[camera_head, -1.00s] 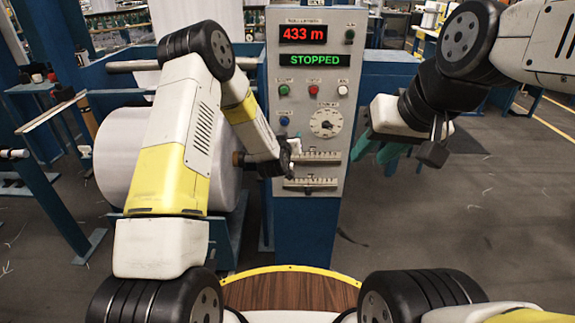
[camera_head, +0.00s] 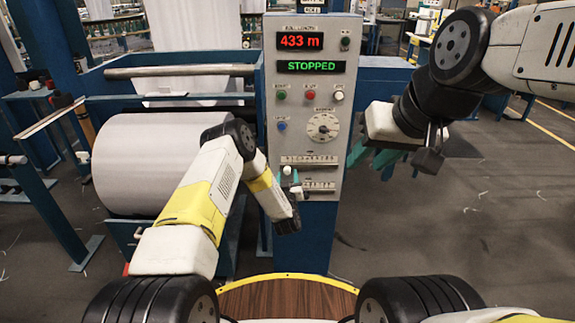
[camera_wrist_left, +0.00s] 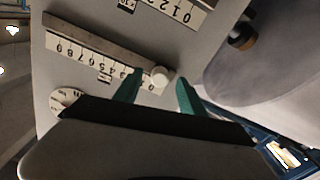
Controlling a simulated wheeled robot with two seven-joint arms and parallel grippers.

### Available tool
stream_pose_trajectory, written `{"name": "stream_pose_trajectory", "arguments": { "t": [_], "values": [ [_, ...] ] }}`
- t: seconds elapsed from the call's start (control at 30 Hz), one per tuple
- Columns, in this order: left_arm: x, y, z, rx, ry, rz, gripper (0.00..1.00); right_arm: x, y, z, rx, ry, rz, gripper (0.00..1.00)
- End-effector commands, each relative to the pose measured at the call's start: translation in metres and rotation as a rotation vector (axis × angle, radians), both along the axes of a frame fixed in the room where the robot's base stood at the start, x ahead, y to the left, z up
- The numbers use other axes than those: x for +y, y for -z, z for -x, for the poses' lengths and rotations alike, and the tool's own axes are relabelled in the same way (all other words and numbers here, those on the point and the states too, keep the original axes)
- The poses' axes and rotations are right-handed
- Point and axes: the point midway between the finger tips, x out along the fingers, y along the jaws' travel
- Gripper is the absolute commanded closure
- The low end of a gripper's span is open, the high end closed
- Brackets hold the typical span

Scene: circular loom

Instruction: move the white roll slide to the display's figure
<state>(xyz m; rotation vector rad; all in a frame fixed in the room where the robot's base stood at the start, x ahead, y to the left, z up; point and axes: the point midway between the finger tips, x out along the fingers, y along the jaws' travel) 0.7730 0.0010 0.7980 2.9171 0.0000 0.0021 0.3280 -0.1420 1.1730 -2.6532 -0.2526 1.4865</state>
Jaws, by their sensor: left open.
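The white slide knob (camera_wrist_left: 159,76) sits near the zero end of a numbered scale (camera_wrist_left: 95,52) in the left wrist view. My left gripper (camera_wrist_left: 162,92) is open, with one teal fingertip on each side of the knob; I cannot tell whether they touch it. In the head view the knob (camera_head: 287,170) is at the left end of the upper scale (camera_head: 308,160), with my left gripper (camera_head: 290,180) around it. The display (camera_head: 300,41) reads 433 m. My right gripper (camera_head: 375,160) hangs right of the panel, its fingers partly hidden.
A lower scale (camera_head: 318,186) lies just below. A dial (camera_head: 323,127) and several coloured buttons are above the scales. A large white fabric roll (camera_head: 140,150) is left of the panel (camera_head: 265,100). Open floor (camera_head: 480,220) lies to the right.

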Motion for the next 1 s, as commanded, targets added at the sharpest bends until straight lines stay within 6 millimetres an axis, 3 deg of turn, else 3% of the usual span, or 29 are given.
{"name": "stream_pose_trajectory", "arguments": {
  "t": [0.2,0.47,0.7,1.0],
  "values": [
    [0.0,0.0,-0.018,0.001,-0.001,0.001,0.52,0.0,0.0,0.0,0.0,0.0,0.0,0.64],
    [0.0,0.0,-0.019,0.002,0.0,0.001,0.52,0.0,0.0,0.0,0.0,0.0,0.0,0.64],
    [0.0,0.0,-0.019,0.001,0.0,0.001,0.99,0.0,0.0,0.0,0.0,0.0,0.0,0.64],
    [0.0,0.0,-0.019,0.001,0.0,0.001,1.0,0.0,0.0,0.0,0.0,0.0,0.0,0.64]
  ]
}}
